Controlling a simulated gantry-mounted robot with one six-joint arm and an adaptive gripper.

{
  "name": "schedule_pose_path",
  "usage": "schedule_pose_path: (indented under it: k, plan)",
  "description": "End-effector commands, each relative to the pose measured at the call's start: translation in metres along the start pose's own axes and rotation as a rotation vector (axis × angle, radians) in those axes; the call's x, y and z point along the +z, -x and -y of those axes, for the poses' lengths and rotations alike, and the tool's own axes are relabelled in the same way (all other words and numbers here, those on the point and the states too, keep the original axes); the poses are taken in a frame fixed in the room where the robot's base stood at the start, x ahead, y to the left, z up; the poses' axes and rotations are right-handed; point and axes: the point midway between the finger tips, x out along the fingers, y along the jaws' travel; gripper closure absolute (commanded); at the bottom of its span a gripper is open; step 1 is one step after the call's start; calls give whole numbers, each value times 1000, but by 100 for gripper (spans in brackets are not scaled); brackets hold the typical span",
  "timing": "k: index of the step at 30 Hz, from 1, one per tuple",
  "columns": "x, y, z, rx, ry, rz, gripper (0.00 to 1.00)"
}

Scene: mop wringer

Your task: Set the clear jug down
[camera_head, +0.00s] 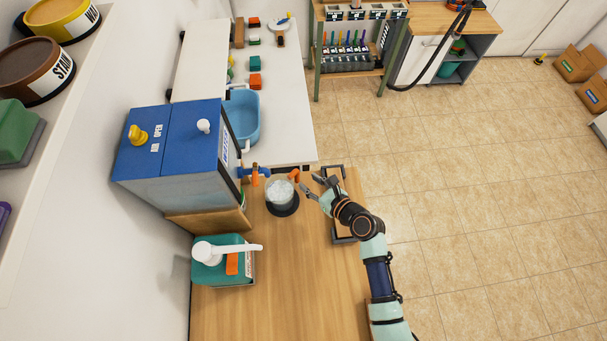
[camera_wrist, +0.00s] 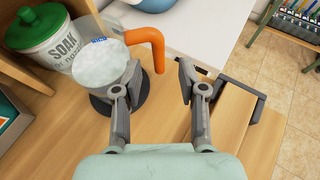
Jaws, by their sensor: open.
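The clear jug (camera_head: 279,190) stands upright on a dark round pad (camera_head: 284,209) on the wooden counter, below the blue dispenser. It has pale, cloudy contents and an orange handle (camera_head: 294,174) on its right side. In the wrist view the jug (camera_wrist: 98,62) is at upper left, its handle (camera_wrist: 152,44) bending down beside it. The pad (camera_wrist: 135,104) is partly hidden by a finger. My gripper (camera_head: 311,186) is open and empty, just right of the jug. In the wrist view its fingers (camera_wrist: 160,88) are spread, with bare counter between them and the handle ahead.
The blue dispenser (camera_head: 172,145) stands left of the jug, with an orange tap (camera_head: 255,175). A green pump bottle (camera_head: 222,265) is at front left. A blue basin (camera_head: 243,116) sits on the white counter behind. A dark metal frame (camera_head: 344,239) lies at the right edge. The front counter is clear.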

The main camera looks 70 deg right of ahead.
Motion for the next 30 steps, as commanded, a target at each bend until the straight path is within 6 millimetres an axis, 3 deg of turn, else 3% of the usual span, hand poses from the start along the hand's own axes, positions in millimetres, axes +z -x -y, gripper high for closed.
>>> schedule_pose_path:
  k: [2,5,13,17,20,30]
  plan:
    - [0,3,0,0,0,0,59]
    - [0,4,0,0,0,0,69]
    - [-2,2,0,1,0,0,69]
    - [-35,-10,-7,-4,-4,-3,69]
    - [-30,-10,-6,-5,-2,1,69]
    - [-29,-39,-6,-5,-2,0,69]
